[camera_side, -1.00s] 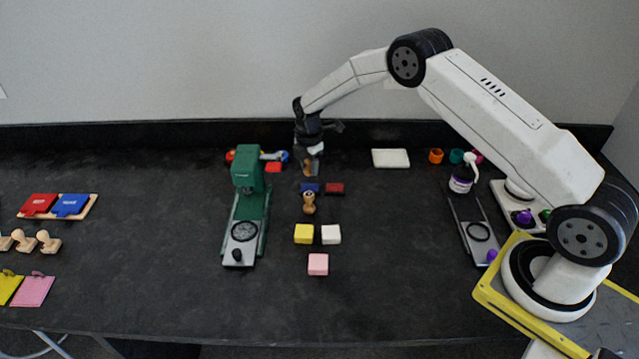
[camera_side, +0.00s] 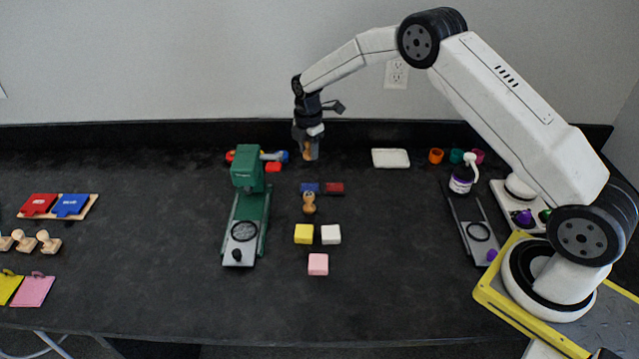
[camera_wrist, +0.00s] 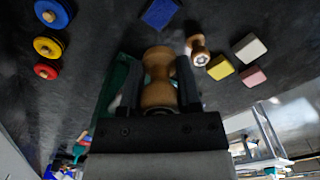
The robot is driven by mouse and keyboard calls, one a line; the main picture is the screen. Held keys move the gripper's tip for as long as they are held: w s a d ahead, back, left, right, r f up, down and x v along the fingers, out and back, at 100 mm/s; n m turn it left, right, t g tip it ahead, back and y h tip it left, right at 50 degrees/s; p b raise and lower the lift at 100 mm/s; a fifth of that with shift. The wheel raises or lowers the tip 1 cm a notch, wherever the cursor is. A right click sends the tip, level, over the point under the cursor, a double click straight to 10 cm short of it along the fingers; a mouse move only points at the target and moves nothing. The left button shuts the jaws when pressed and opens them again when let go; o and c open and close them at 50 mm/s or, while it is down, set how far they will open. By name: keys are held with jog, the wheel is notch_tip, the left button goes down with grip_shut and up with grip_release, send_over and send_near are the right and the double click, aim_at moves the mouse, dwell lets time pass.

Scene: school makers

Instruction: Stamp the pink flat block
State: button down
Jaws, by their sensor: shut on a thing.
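The pink flat block (camera_side: 318,264) lies on the black table in front of a yellow block (camera_side: 304,234) and a white block (camera_side: 331,234). The pink block also shows at the right of the wrist view (camera_wrist: 253,77). My gripper (camera_side: 308,153) is shut on a wooden stamp (camera_wrist: 158,75) and holds it above the back of the table. The stamp's printing face is hidden.
A green press (camera_side: 249,205) stands left of the blocks. A white tray (camera_side: 391,158) and small coloured cups (camera_side: 436,156) are at the back right. Boards and more stamps (camera_side: 48,243) lie far left.

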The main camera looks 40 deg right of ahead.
jog(key=s+a+n, duration=0.2)
jog(key=s+a, duration=0.5)
jog(key=a, duration=0.2)
jog(key=n, duration=0.2)
send_over(318, 262)
jog(key=shift+f, duration=2.15)
jog(key=shift+f, duration=0.1)
jog(key=shift+f, duration=1.9)
jog(key=shift+f, duration=0.5)
jog(key=shift+r, duration=0.15)
jog(key=shift+r, duration=2.35)
jog(key=shift+r, duration=0.15)
